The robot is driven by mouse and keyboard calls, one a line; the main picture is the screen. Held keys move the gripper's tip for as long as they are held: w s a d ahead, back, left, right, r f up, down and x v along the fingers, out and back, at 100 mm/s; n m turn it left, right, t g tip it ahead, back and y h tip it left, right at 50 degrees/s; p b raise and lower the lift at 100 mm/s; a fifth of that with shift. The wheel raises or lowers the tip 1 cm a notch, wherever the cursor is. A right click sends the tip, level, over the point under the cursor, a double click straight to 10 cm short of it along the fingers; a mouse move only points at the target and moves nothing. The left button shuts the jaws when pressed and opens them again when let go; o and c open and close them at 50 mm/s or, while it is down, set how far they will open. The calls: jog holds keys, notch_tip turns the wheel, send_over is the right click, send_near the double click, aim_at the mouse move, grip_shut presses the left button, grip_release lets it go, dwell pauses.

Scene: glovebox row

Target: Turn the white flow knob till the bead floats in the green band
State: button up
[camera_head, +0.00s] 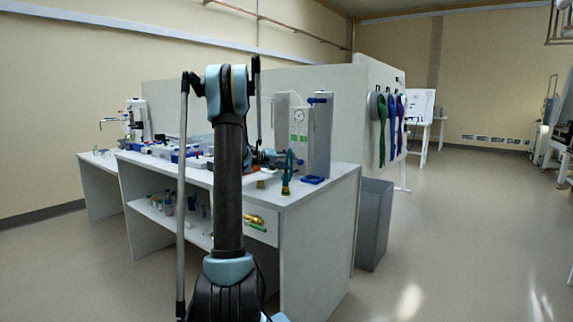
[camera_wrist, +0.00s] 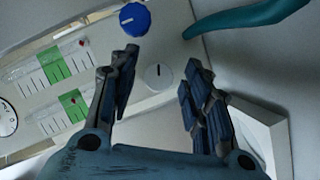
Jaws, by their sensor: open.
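In the wrist view the white flow knob (camera_wrist: 158,77) with a dark pointer line sits on a pale panel (camera_wrist: 112,62). My gripper (camera_wrist: 161,57) is open, with one finger on each side of the knob in the picture; I cannot tell whether they touch it. Two flow scales show at the left, each with a green band: an upper one (camera_wrist: 53,66) and a lower one (camera_wrist: 72,108). A red bead (camera_wrist: 82,42) shows outside the upper band. Which scale belongs to the white knob is unclear.
A blue knob (camera_wrist: 134,18) is close beside the white one. A teal curved piece (camera_wrist: 245,17) crosses the upper right. In the head view, the panel unit (camera_head: 318,135) stands on a white bench (camera_head: 318,190), with a grey bin (camera_head: 374,225) to its right.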

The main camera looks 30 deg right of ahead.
jog(key=shift+c, duration=0.3)
grip_shut()
jog(key=shift+m+t+y, duration=0.3)
jog(key=shift+m+y, duration=0.1)
jog(key=shift+m, duration=0.4)
jog(key=shift+o, duration=0.3)
grip_release()
jog(key=shift+a, duration=0.1)
jog(key=v, duration=1.1)
jog(key=shift+a, duration=0.4)
